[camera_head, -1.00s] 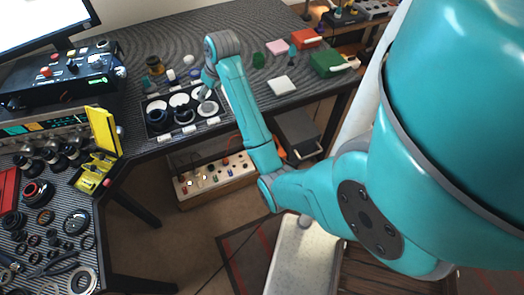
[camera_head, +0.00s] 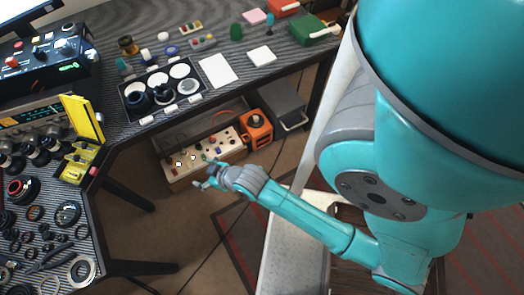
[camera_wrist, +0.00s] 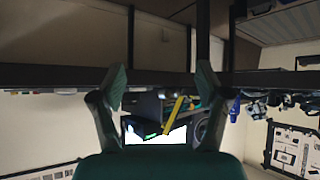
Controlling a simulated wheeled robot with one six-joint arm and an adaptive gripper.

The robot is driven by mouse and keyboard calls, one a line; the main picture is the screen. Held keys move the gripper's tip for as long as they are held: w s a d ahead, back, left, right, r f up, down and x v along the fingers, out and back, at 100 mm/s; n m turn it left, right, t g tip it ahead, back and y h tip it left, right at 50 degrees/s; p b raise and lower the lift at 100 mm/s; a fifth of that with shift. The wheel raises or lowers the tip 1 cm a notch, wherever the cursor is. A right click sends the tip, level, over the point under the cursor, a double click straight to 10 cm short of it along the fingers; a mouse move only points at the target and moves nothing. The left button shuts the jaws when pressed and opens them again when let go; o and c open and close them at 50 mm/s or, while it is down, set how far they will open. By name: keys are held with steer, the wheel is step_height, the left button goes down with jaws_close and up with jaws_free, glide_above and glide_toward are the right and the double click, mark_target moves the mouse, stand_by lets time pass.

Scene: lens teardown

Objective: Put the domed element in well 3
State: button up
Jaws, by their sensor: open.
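A black tray with round wells (camera_head: 126,111) lies on the desk in the head view. Its back row shows white discs. Its front row holds two dark ring-shaped parts (camera_head: 163,96) and, at the right end, a pale glassy round piece (camera_head: 189,87). That piece may be the domed element; its dome and the well numbers are too small to tell. My gripper (camera_head: 200,181) is away from the tray, lower and in front of the desk. In the wrist view my gripper (camera_wrist: 162,80) has its fingers wide apart with nothing between them.
A white sheet (camera_head: 218,70) lies right of the tray. A yellow open case (camera_head: 82,120) stands to the left. Below the desk are a panel with knobs (camera_head: 190,160), an orange box (camera_head: 256,127) and a grey drawer unit (camera_head: 280,105).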

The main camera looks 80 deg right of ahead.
steer(key=s+a+r+n+t+y, duration=0.1)
steer(key=s+a+r+t, duration=0.1)
steer(key=s+a+r, duration=0.3)
steer(key=s+a+r+n+t+y, duration=0.1)
steer(key=s+a+r+t, duration=0.2)
steer(key=s+a+r, duration=0.3)
steer(key=s+r, duration=0.5)
steer(key=s, duration=0.4)
steer(key=shift+s+n+y, duration=0.25)
steer(key=shift+n+y, duration=0.05)
steer(key=shift+y, duration=0.1)
